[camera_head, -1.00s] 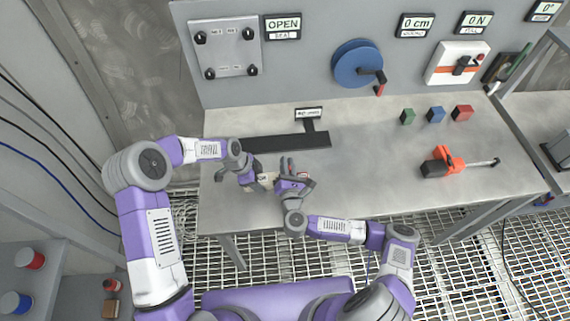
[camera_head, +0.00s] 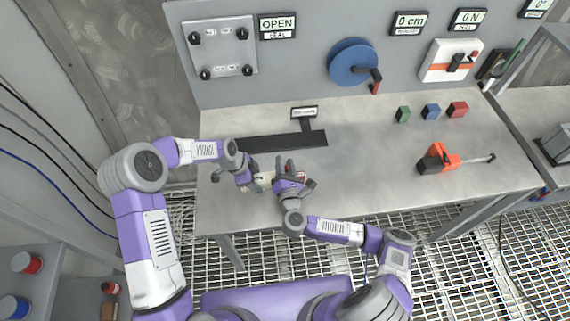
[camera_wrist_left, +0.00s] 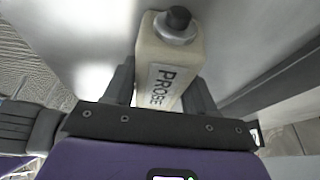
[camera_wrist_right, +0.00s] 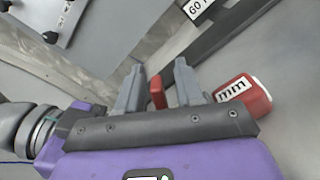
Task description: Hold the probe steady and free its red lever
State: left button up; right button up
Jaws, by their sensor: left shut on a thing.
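The probe (camera_wrist_left: 168,70) is a cream box with a black-tipped knob and the label PROBE. In the head view it shows as a small pale body (camera_head: 264,179) above the front left of the bench. My left gripper (camera_head: 256,177) is shut on its sides. My right gripper (camera_head: 301,174) is just to the right of the probe. In the right wrist view its fingers (camera_wrist_right: 158,88) are apart. A small red piece (camera_wrist_right: 157,92), perhaps the lever, shows between them; I cannot tell whether they touch it. A red and white block marked "mm" (camera_wrist_right: 246,94) is right of the fingers.
A dark slotted plate (camera_head: 285,141) with a sign lies behind the grippers. Green, blue and red blocks (camera_head: 431,112) stand farther right. An orange and black tool (camera_head: 437,159) lies on the right of the bench (camera_head: 365,180). The wall panel holds a blue wheel (camera_head: 352,62).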

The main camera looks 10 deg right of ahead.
jog(key=s, duration=0.7)
jog(key=shift+s, duration=0.25)
pick_arm(q)
jog(key=o, duration=1.2)
jog(key=shift+o, duration=0.2)
jog(key=shift+r, duration=0.1)
